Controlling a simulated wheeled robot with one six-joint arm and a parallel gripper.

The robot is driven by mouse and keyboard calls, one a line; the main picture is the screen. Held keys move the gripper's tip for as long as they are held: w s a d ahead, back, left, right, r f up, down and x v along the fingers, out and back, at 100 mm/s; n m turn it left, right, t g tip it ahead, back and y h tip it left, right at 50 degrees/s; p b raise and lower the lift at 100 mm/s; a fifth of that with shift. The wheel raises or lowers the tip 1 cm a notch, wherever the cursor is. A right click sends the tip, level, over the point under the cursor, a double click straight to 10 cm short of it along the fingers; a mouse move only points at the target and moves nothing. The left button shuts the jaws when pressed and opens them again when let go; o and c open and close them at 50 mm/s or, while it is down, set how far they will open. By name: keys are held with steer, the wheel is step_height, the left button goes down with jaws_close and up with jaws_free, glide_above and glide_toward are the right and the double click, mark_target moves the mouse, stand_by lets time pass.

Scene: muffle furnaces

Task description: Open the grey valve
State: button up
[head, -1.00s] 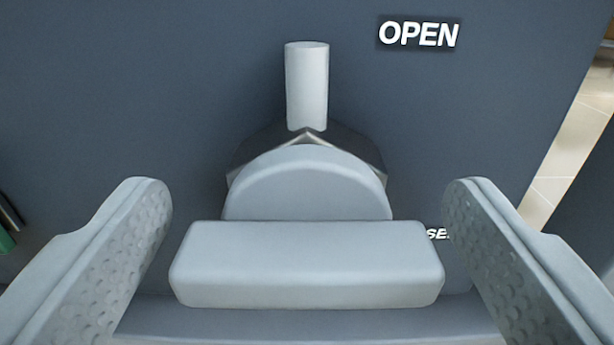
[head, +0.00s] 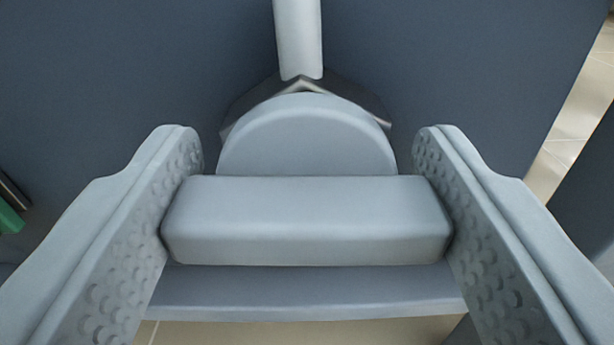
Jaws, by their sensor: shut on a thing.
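The grey valve (head: 306,220) is in the middle of the head view. Its handle is a horizontal bar with a half-round hub behind it. The hub sits in front of a dark metal nut, and a light grey pipe (head: 299,38) rises from there. My gripper (head: 307,185) is shut on the valve handle. One textured finger presses against each short end of the bar. The handle lies crosswise to the pipe.
A dark blue-grey panel (head: 130,70) stands behind the valve. A ledge (head: 310,292) runs below the handle. A green object (head: 10,217) shows at the left edge. Pale tiled floor (head: 575,125) shows at the right.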

steer(key=m, duration=0.3)
steer(key=shift+d+m, duration=0.1)
steer(key=shift+m, duration=0.3)
steer(key=m, duration=0.4)
steer(key=shift+d+f+m, duration=0.1)
steer(key=shift+m, duration=0.2)
steer(key=m, duration=0.4)
steer(key=shift+f+m, duration=0.1)
steer(key=shift+m, duration=0.2)
steer(key=shift+d+f+m, duration=0.1)
steer(key=shift+m, duration=2.1)
steer(key=o, duration=1)
steer(key=shift+s, duration=0.15)
steer(key=s, duration=1.7)
steer(key=shift+s, duration=0.1)
